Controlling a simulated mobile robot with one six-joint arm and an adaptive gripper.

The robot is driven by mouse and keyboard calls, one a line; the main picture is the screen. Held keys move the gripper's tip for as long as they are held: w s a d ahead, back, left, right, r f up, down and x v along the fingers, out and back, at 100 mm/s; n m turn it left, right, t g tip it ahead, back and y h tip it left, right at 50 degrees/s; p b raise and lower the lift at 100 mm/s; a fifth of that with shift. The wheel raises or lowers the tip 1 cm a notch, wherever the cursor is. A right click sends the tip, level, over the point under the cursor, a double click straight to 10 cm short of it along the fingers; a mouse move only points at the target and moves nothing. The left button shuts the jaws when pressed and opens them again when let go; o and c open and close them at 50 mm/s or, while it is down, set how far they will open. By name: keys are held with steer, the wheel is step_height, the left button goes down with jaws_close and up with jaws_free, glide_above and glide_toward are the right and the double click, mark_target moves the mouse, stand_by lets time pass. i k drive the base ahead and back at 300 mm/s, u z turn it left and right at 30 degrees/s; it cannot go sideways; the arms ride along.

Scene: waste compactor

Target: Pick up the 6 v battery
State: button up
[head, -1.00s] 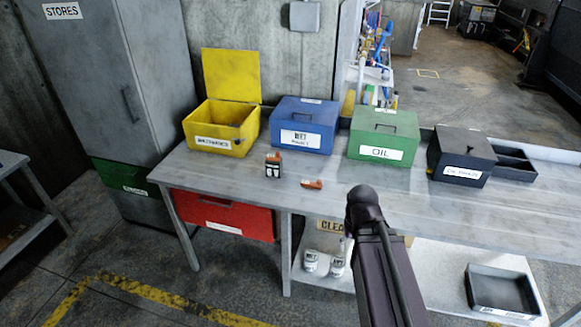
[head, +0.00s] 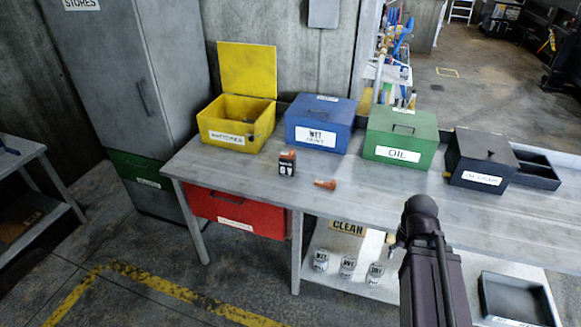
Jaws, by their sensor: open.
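A small upright block with a black body and an orange top, which looks like the 6 V battery (head: 287,163), stands on the grey workbench (head: 240,168) in front of the blue box. A smaller orange item (head: 325,184) lies to its right, too small to identify. A dark link of my arm rises at the lower right, in front of the bench. My gripper does not show, so its place relative to the battery cannot be seen.
An open yellow box (head: 228,133) stands behind the battery. Blue (head: 298,135), green (head: 375,152) and black (head: 463,172) closed boxes line the bench's back. A red drawer (head: 235,212) hangs below.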

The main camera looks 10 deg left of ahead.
mark_target(287, 167)
steer(key=u, duration=0.05)
steer(key=i, duration=1)
steer(key=z, duration=0.05)
